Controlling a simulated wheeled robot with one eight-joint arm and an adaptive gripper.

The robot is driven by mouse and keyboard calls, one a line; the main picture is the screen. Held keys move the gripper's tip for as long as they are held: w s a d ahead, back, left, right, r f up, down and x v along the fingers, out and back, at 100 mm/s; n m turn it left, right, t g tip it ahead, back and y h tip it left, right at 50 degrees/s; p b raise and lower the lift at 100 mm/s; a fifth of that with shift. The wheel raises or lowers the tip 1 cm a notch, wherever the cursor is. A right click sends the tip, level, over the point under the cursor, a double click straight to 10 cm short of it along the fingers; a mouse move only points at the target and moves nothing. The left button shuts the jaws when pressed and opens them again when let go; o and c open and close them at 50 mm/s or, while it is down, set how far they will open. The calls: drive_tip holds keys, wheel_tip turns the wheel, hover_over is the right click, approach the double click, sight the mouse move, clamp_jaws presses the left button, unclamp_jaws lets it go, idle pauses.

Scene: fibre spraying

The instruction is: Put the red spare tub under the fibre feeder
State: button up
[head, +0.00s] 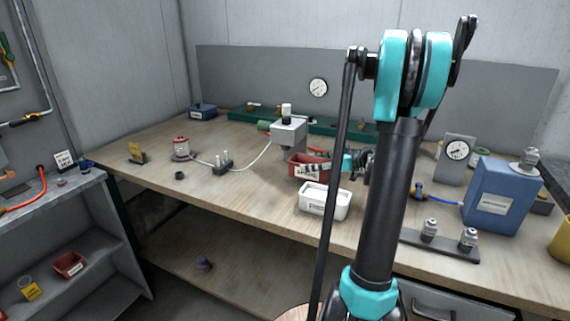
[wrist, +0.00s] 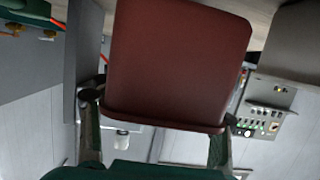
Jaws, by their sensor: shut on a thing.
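The red tub (head: 297,171) is just below and in front of the grey box of the fibre feeder (head: 289,133) on the bench. Its label faces the front and looks tilted. My gripper (head: 338,166) reaches it from the right and is shut on it. In the wrist view the red tub (wrist: 178,65) fills the middle, with a finger at each side of its near edge. I cannot tell whether its base touches the bench. A white labelled tub (head: 325,202) stands on the bench in front of it.
A second red tub (head: 69,264) sits on the left shelf. A blue box (head: 497,197) and a dial gauge (head: 457,152) stand on the right. A small rack (head: 222,167) and a red-topped pot (head: 181,148) stand on the left. The left front bench is mostly clear.

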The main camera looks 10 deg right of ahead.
sight(314, 157)
drive_tip(key=w+a, duration=0.3)
drive_tip(key=w, duration=0.1)
drive_tip(key=w+a, duration=0.4)
drive_tip(key=shift+w+a, duration=0.2)
drive_tip(key=shift+w, duration=0.15)
drive_tip(key=shift+w+a+f, duration=0.1)
drive_tip(key=shift+w+f, duration=0.05)
drive_tip(key=shift+f, duration=0.45)
drive_tip(key=shift+w+a+f, duration=0.15)
drive_tip(key=shift+f, duration=0.45)
drive_tip(key=shift+w+a+f, duration=0.1)
drive_tip(key=shift+w+f, duration=0.05)
drive_tip(key=shift+f, duration=0.45)
drive_tip(key=o, duration=1.2)
drive_tip(key=shift+o, duration=0.2)
drive_tip(key=shift+s+d, duration=0.1)
drive_tip(key=v, duration=1.1)
drive_tip(key=shift+s+d+r, duration=0.15)
drive_tip(key=shift+d+r, duration=0.1)
drive_tip(key=shift+d, duration=0.05)
